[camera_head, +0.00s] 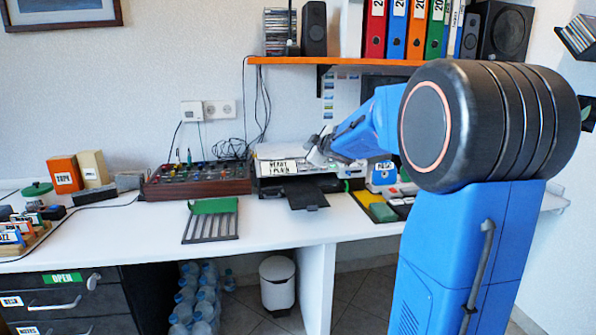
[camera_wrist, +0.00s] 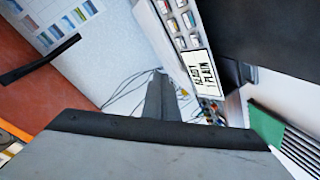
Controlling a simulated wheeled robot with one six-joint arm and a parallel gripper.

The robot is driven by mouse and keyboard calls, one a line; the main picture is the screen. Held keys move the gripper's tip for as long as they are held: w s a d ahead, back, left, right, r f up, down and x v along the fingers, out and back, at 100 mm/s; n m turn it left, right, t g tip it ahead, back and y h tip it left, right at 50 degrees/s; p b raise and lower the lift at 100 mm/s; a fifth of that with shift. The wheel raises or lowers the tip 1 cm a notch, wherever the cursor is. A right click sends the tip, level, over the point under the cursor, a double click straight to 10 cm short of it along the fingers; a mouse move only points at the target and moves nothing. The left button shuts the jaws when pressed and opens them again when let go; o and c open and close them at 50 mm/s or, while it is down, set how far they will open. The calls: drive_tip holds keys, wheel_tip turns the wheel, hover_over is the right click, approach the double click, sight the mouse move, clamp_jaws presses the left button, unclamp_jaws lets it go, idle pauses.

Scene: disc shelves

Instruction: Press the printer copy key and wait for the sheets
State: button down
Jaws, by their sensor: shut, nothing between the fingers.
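The printer (camera_head: 325,184) stands on the white desk against the wall. Its label panel (camera_head: 283,166) reads "READY 1 PLAIN", and it shows sideways in the wrist view (camera_wrist: 198,75). A dark, bare tray (camera_head: 307,196) sticks out of the printer's front. My gripper (camera_head: 314,155) is at the printer's upper front, near the right end of the panel; touching or apart is unclear. In the wrist view its fingers (camera_wrist: 160,98) are shut and empty.
A control box with knobs (camera_head: 195,181) stands left of the printer. A grey rack with a green top (camera_head: 210,222) lies in front. An orange shelf (camera_head: 340,60) with binders and speakers hangs above. The desk's middle left (camera_head: 120,230) is clear.

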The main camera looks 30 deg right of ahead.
sight(303, 169)
drive_tip(key=shift+f, duration=0.15)
drive_tip(key=shift+w+d+f, duration=0.2)
drive_tip(key=shift+w+f, duration=0.45)
drive_tip(key=shift+f, duration=0.6)
drive_tip(key=shift+w+d+f, duration=0.2)
drive_tip(key=shift+w+f, duration=0.5)
drive_tip(key=shift+f, duration=0.55)
drive_tip(key=shift+w+d+f, duration=0.2)
drive_tip(key=shift+w+f, duration=0.45)
drive_tip(key=shift+f, duration=0.6)
drive_tip(key=shift+f, duration=0.1)
drive_tip(key=shift+w+f, duration=0.2)
drive_tip(key=shift+f, duration=0.05)
drive_tip(key=shift+w+d+f, duration=0.1)
drive_tip(key=shift+w+f, duration=0.05)
drive_tip(key=shift+f, duration=0.2)
idle(0.3)
idle(0.4)
drive_tip(key=shift+s+r, duration=0.4)
drive_tip(key=shift+r, duration=0.35)
drive_tip(key=shift+r, duration=0.1)
